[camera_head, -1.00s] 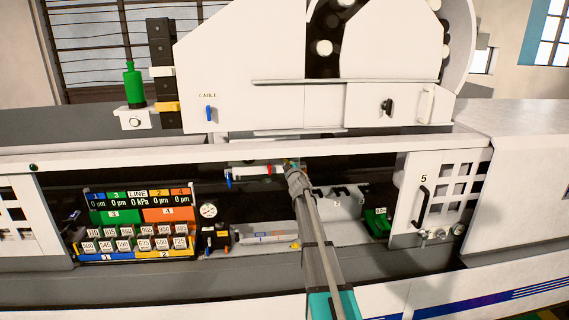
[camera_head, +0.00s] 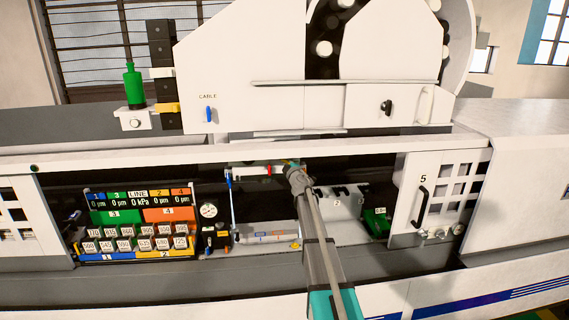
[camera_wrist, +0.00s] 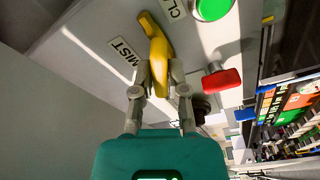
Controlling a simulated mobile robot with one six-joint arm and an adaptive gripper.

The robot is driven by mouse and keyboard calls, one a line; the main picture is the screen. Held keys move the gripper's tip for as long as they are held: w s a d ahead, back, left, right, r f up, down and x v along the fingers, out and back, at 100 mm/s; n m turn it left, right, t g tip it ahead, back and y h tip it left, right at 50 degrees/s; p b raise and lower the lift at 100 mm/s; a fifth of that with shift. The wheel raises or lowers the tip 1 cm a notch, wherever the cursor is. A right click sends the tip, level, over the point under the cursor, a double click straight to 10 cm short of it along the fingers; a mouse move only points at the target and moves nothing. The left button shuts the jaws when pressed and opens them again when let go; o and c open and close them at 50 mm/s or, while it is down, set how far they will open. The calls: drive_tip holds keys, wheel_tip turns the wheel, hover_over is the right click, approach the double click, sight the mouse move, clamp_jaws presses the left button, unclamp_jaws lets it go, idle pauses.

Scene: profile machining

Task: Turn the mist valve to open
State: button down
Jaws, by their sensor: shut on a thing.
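The mist valve's yellow handle (camera_wrist: 158,62) shows in the wrist view, beside the "MIST" label (camera_wrist: 126,50) on a pale panel. My gripper (camera_wrist: 159,82) has one finger on each side of the handle's lower end and is shut on it. The fingers hide part of that end. In the head view my gripper (camera_head: 290,166) reaches under the machine's white upper edge, and the handle is mostly hidden there.
A red handle (camera_wrist: 221,79) and a green round button (camera_wrist: 213,8) are close by in the wrist view. A blue-tipped nozzle (camera_head: 229,178) hangs left of my gripper, with a pale streak below it. A gauge (camera_head: 208,210) and a green box (camera_head: 377,222) stand lower down.

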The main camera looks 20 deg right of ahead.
drive_tip(key=shift+n, duration=0.5)
drive_tip(key=n+p, duration=0.1)
drive_tip(key=n, duration=0.3)
drive_tip(key=shift+r+g, duration=0.1)
drive_tip(key=shift+g, duration=0.3)
drive_tip(key=c, duration=0.5)
unclamp_jaws()
drive_tip(key=shift+s+a, duration=0.35)
drive_tip(key=shift+s, duration=0.75)
drive_tip(key=shift+s+a, duration=0.3)
drive_tip(key=shift+s, duration=0.85)
drive_tip(key=shift+s+a, duration=0.35)
drive_tip(key=shift+s, duration=0.75)
